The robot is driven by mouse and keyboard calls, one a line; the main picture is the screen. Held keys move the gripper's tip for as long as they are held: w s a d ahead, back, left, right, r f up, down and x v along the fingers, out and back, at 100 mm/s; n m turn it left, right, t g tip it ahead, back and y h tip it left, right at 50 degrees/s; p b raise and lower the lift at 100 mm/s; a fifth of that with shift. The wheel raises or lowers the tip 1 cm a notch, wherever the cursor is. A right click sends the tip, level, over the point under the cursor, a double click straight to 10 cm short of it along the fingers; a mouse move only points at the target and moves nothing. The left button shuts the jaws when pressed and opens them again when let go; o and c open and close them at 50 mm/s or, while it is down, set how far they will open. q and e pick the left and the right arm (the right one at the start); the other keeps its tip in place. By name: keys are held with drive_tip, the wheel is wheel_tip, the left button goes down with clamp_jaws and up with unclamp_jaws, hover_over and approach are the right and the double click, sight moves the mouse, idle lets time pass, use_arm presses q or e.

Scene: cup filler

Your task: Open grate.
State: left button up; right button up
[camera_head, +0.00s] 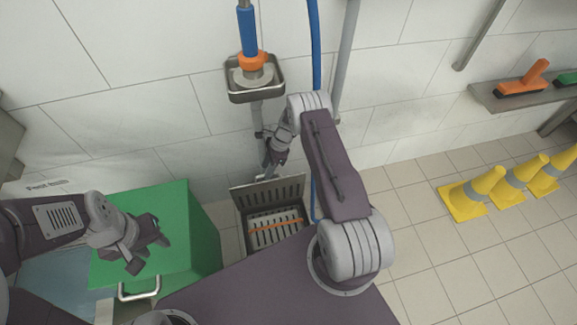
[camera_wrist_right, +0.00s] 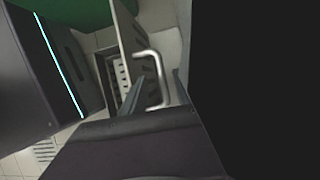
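The slotted metal grate (camera_head: 268,192) stands tilted up at the back of the square floor drain. The drain's opening (camera_head: 277,228) shows a slotted basket with an orange bar across it. My right gripper (camera_head: 276,157) is just above the grate's upper edge. In the right wrist view, the grate (camera_wrist_right: 127,38) shows nearly edge-on with a U-shaped metal handle (camera_wrist_right: 164,78). The right fingers (camera_wrist_right: 163,88) are apart, with the handle's bar between them in the picture; contact is unclear. My left gripper (camera_head: 150,248) is open and empty above the green bin.
A green bin (camera_head: 195,225) with a metal handle (camera_head: 139,288) stands left of the drain. A wall tray (camera_head: 256,90) with a blue-and-orange nozzle hangs above. The tiles between cones and drain are clear.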

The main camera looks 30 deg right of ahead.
drive_tip(key=s+d+r+p, duration=0.5)
drive_tip(key=s+d+r, duration=0.2)
drive_tip(key=s, duration=0.2)
drive_tip(key=shift+s+r, duration=0.15)
